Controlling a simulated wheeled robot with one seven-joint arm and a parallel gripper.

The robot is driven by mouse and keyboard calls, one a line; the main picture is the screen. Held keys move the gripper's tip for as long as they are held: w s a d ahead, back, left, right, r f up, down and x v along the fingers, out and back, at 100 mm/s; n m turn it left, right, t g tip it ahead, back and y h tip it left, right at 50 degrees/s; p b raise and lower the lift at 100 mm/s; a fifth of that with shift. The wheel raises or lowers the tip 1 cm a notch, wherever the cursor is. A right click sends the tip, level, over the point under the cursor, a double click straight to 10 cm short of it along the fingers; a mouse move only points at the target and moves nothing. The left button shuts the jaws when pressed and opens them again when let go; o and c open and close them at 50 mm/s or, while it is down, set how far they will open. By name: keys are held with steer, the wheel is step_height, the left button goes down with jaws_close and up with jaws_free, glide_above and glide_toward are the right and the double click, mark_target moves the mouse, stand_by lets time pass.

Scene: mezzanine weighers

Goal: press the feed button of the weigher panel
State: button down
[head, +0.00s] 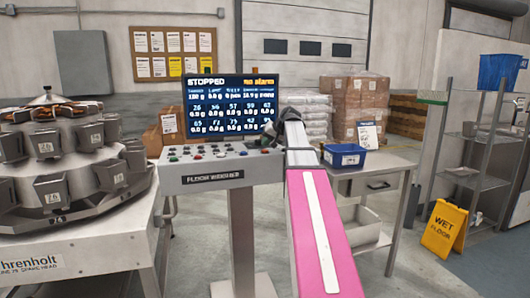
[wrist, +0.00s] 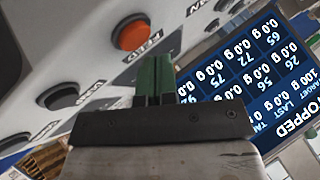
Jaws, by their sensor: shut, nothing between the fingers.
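The weigher panel (head: 215,172) is a grey console on a post, with a screen (head: 228,105) reading STOPPED above its row of buttons. In the wrist view, the feed button (wrist: 130,35) is a round orange-red cap in a dark collar, with an upside-down FEED label beside it. My gripper (wrist: 156,62) has green fingers, shut and empty, just beside the label and apart from the cap in the picture. I cannot tell its height over the panel. In the head view my gripper (head: 268,136) is at the panel's right end, and the feed button cannot be singled out there.
Dark buttons (wrist: 63,95) sit on the panel near the orange-red one. The multihead weigher (head: 75,150) stands left of the console. A table with a blue bin (head: 344,156) stands right, with a yellow wet-floor sign (head: 444,229) beyond.

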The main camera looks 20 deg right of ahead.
steer(key=shift+r, duration=0.15)
steer(key=shift+r, duration=2.4)
steer(key=shift+a, duration=0.1)
